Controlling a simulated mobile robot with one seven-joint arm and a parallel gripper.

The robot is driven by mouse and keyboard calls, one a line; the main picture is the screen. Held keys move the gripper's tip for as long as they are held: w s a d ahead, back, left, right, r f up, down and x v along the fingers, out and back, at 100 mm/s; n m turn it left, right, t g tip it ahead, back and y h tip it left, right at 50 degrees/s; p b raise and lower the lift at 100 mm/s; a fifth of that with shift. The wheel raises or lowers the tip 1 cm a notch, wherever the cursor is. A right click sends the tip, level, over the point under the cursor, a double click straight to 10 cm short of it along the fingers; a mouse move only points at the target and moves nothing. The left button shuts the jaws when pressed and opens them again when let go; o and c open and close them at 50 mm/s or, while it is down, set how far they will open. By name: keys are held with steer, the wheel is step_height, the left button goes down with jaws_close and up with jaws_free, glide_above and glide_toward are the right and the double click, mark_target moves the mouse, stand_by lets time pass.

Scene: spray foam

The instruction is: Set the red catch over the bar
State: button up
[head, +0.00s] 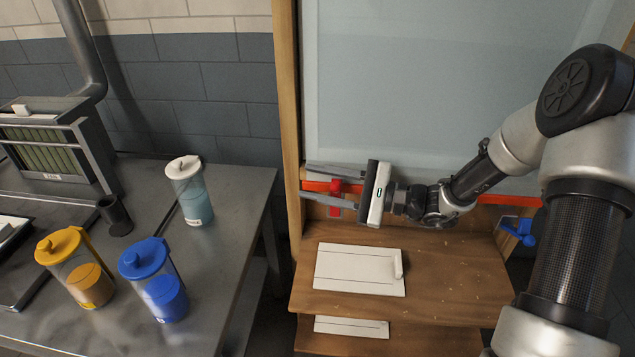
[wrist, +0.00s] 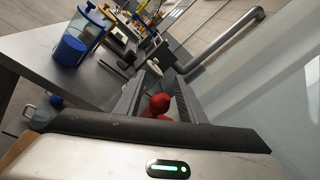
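The red catch (head: 336,187) is at the left end of the orange-red bar (head: 316,186), by the wooden post, with a red plate below it. The bar runs along the foot of the pale panel, partly hidden by my arm. My gripper (head: 331,184) is open, its fingers pointing left, one above and one below the catch's knob. In the wrist view the red knob (wrist: 158,104) sits between the two fingers, with a small gap seeming to show at the sides. Whether the catch lies over the bar is unclear.
A blue catch (head: 520,231) is at the right end. A wooden shelf (head: 450,270) below carries a white board (head: 345,270). On the grey bench (head: 220,260) at left stand blue (head: 155,280), yellow (head: 75,265) and white-lidded (head: 190,190) jugs.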

jaws_close()
steer(key=shift+w+d+r, duration=0.1)
steer(key=shift+w, duration=0.9)
jaws_free()
steer(key=shift+w, duration=0.1)
step_height(320, 180, up, 10)
